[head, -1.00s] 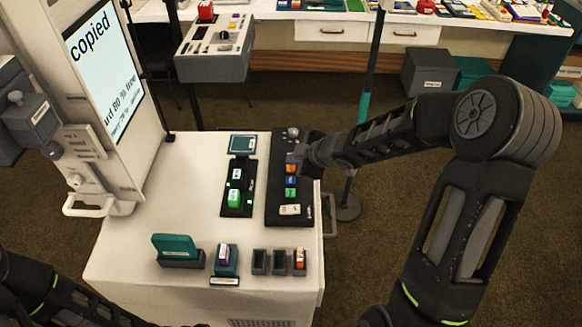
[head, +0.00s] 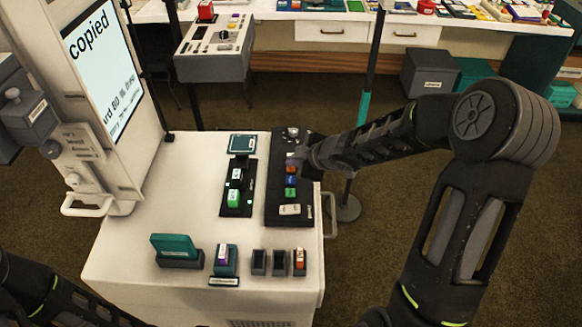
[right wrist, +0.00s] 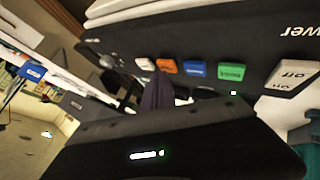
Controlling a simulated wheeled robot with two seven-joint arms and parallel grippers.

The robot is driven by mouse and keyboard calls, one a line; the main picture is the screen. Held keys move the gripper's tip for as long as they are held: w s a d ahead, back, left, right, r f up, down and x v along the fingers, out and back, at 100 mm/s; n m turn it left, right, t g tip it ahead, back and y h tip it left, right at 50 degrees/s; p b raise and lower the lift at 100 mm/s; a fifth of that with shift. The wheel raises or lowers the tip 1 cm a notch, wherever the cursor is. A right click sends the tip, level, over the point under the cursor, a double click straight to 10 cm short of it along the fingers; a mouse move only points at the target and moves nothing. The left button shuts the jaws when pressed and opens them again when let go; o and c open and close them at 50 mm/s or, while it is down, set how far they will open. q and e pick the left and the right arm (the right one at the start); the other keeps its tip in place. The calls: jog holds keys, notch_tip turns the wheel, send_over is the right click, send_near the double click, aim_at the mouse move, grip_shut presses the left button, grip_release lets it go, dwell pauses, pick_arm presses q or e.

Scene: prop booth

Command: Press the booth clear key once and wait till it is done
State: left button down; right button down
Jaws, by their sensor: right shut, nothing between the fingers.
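The dark key panel (head: 274,211) lies along the right side of the white booth top. In the right wrist view the panel (right wrist: 200,48) carries a white key (right wrist: 145,64), an orange key (right wrist: 167,66), a blue key (right wrist: 194,69) and a green key (right wrist: 231,72) in a row. Their labels are too small to read. My right gripper (right wrist: 157,92) is shut and empty, its fingertips at the orange key; I cannot tell whether they touch it. In the head view the right gripper (head: 304,160) covers part of the panel. My left gripper is out of view.
An on/off rocker (right wrist: 292,80) sits at the panel's end. A screen (head: 105,70) reads "copied" and mentions 80 % free. A black strip (head: 234,212) with cards, a teal box (head: 174,244) and small holders (head: 259,262) stand on the booth top.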

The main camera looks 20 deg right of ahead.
aim_at(294, 170)
jog(key=shift+f+b, duration=0.3)
jog(key=shift+f, duration=0.1)
jog(key=shift+r, duration=0.1)
dwell(0.4)
jog(key=shift+r+p, duration=0.75)
jog(key=shift+p, duration=0.15)
notch_tip(294, 170, up, 5)
jog(key=p, duration=0.5)
dwell(0.6)
